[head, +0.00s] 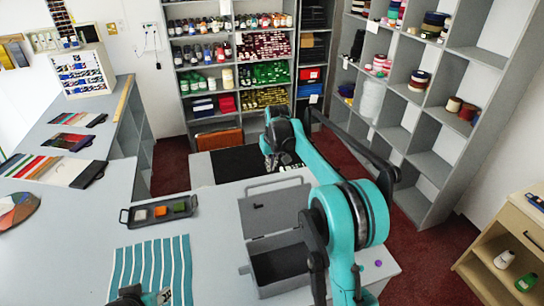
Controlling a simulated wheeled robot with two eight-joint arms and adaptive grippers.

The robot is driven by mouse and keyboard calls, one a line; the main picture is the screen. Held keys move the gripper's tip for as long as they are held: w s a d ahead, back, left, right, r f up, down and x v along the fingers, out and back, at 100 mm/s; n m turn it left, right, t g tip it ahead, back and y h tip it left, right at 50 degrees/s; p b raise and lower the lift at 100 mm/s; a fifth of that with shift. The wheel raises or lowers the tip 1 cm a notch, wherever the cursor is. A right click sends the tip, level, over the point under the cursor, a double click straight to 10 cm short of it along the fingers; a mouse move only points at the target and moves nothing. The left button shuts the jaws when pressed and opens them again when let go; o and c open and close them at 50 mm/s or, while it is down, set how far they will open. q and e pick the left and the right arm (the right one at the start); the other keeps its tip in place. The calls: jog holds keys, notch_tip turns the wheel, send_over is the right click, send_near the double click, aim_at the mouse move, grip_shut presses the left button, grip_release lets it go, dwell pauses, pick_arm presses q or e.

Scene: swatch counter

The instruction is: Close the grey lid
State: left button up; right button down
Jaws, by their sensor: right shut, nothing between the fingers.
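A grey box (248,254) stands on the grey counter with its dark inside showing. Its grey lid (285,208) is raised, standing roughly upright at the box's back edge. A small dark latch sits on the lid's inner face, and a handle shows along its top. My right arm reaches past the box's right side and hides part of it. My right gripper (270,163) is shut and empty, beyond the lid in the picture; whether it touches the lid I cannot tell. My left gripper (140,297) is only partly in view at the bottom edge, over the striped cloth.
A black tray (127,216) with coloured swatches lies left of the box. A teal and white striped cloth (150,268) lies in front of the tray. A small purple thing (378,263) lies right of my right arm. Shelves stand behind.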

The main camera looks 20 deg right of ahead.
jog(key=s, duration=0.1)
jog(key=s+f, duration=0.1)
jog(key=s, duration=0.1)
jog(key=shift+s+f+p, duration=0.25)
jog(key=shift+s+p, duration=0.05)
jog(key=shift+p, duration=0.1)
